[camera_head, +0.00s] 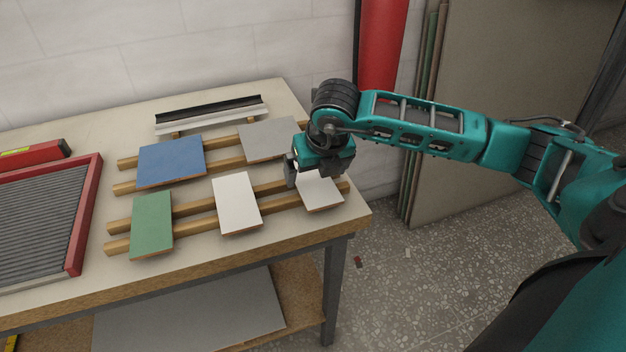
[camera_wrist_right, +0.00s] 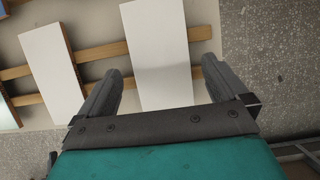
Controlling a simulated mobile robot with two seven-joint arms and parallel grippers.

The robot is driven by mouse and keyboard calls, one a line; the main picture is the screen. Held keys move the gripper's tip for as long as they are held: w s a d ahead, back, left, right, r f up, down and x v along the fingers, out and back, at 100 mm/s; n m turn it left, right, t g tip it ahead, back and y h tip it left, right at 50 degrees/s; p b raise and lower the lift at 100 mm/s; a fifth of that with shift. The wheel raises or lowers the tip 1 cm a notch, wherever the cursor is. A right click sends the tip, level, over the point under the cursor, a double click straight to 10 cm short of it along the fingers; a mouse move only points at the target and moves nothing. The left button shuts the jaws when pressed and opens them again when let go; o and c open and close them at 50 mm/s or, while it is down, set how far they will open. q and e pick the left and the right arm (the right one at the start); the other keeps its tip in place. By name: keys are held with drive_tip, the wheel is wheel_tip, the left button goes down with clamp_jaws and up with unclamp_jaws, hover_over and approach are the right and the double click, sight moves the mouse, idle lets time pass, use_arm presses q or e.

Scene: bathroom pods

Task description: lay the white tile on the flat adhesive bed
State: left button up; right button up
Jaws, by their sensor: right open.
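A white tile (camera_head: 320,193) lies on wooden strips near the right end of the table, partly hidden by my right gripper (camera_head: 312,173). A second white tile (camera_head: 238,203) lies to its left on the same strips. In the right wrist view the right-hand white tile (camera_wrist_right: 158,45) lies between the open fingers of my right gripper (camera_wrist_right: 164,72), apart from them, and the other white tile (camera_wrist_right: 52,75) is to the left. A grey ribbed bed (camera_head: 35,222) in a red frame, apparently the adhesive bed, lies at the table's left. My left gripper is not in view.
A green tile (camera_head: 152,224), a blue tile (camera_head: 171,161) and a grey tile (camera_head: 268,139) lie on the wooden strips (camera_head: 190,208). A black-and-silver profile (camera_head: 210,114) lies behind. A red level (camera_head: 35,153) is behind the bed. A red cylinder (camera_head: 380,45) stands beyond the table.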

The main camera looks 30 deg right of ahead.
drive_tip(key=shift+x, duration=1)
drive_tip(key=c, duration=1.1)
